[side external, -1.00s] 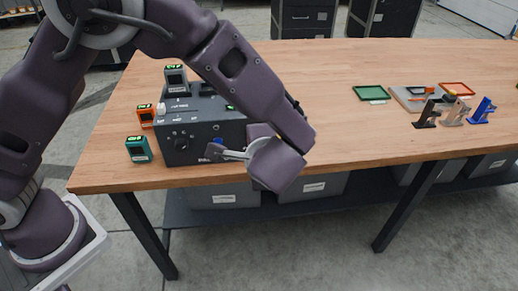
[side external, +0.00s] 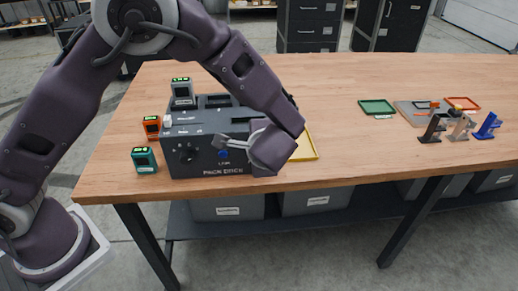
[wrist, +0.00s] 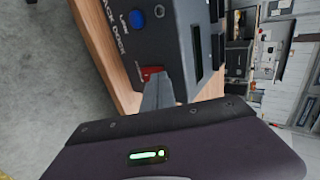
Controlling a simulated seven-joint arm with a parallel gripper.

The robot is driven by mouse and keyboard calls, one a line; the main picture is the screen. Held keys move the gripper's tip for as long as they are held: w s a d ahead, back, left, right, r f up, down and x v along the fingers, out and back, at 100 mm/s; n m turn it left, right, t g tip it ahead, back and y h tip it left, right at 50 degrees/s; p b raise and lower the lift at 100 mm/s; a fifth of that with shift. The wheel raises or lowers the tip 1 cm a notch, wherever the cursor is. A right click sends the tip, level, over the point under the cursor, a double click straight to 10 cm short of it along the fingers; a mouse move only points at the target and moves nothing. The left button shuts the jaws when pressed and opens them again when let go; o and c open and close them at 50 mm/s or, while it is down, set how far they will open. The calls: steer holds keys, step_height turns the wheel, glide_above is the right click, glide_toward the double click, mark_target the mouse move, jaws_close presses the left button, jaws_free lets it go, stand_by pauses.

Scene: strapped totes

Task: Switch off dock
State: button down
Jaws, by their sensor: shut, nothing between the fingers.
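The dark grey dock labelled PACK DOCK (side external: 205,172) stands at the left front of the table. Its front has a black knob (side external: 187,153) and a blue button (side external: 223,154) marked LINK. In the wrist view the blue button (wrist: 137,19) and a red switch-like part (wrist: 152,72) show on the dock face. My gripper (side external: 222,142) is shut and empty, in front of the dock's right part. In the wrist view my gripper's fingertips (wrist: 158,80) are right at the red part and partly cover it; I cannot tell whether they touch, nor the switch's position.
A grey device (side external: 182,94) sits in the dock's top. An orange device (side external: 152,127) and a teal device (side external: 145,160) stand left of it. A yellow tray (side external: 312,148) lies behind my wrist. Green (side external: 377,107) and red (side external: 465,103) trays and several stands are far right. The middle table is clear.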

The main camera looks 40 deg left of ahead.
steer(key=shift+r, duration=0.1)
steer(key=shift+r, duration=0.7)
steer(key=v, duration=1.3)
steer(key=shift+r, duration=0.15)
